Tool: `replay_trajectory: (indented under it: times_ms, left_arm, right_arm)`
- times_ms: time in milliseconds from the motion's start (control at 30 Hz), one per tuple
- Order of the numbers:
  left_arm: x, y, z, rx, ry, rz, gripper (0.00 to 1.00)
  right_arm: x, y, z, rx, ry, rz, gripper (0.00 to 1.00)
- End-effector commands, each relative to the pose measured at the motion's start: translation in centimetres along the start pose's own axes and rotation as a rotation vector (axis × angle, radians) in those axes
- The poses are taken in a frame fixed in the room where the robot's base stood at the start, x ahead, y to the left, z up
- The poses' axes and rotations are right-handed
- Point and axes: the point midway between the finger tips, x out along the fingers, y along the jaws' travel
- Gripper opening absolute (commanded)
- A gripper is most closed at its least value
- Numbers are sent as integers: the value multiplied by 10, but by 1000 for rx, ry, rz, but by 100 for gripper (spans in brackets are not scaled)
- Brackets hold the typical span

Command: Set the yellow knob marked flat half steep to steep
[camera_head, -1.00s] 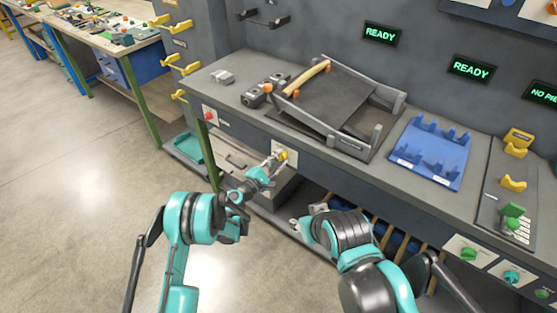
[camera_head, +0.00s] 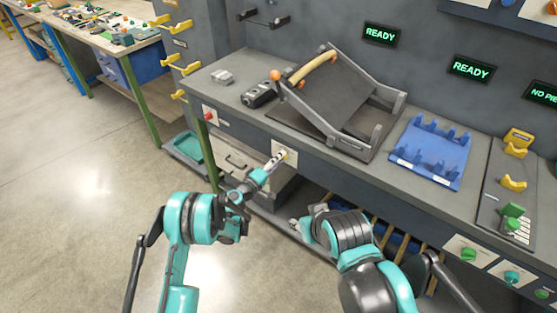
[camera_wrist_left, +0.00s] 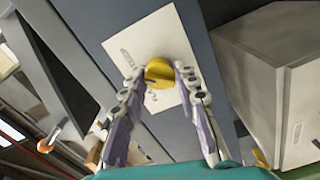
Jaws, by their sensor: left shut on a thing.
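The yellow knob (camera_wrist_left: 159,71) sits on a white plate (camera_wrist_left: 125,33) on the bench's front face. My left gripper (camera_wrist_left: 158,75) is shut on the knob, one finger at each side of it. In the head view the left gripper (camera_head: 279,158) reaches the plate below the tilting ramp, and the fingers mostly hide the knob. The plate's markings are too small to read. The dark ramp (camera_head: 338,95) with a wooden bar at its top is tilted up steeply in its grey frame. My right gripper (camera_head: 298,222) is low by the bench front; its fingers are unclear.
A blue rack (camera_head: 430,152) stands right of the ramp. A black device (camera_head: 258,95) lies left of it. A red button (camera_head: 208,115) is on the bench front to the left. A drawer box is below the plate. The floor at left is clear.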

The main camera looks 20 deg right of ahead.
Motion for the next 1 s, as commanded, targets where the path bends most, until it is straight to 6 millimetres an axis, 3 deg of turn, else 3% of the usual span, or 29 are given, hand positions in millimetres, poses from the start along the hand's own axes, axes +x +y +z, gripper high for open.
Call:
replay_trajectory:
  times_ms: [767, 800, 833, 867, 1000]
  left_arm:
    - [0, -1, 1, 102, -3, -1, 1]
    - [0, -1, 1, 102, -3, -1, 38]
    - [0, -1, 1, 102, -3, 0, 46]
    - [0, -1, 1, 101, -2, 0, 51]
    - [0, 0, 1, 100, -2, 0, 51]
  right_arm:
    - [0, 0, 0, 0, 0, 0, 40]
    - [0, 0, 0, 0, 0, 0, 40]
    - [0, 0, 0, 0, 0, 0, 40]
    - [0, 0, 0, 0, 0, 0, 40]
    - [0, 0, 0, 0, 0, 0, 40]
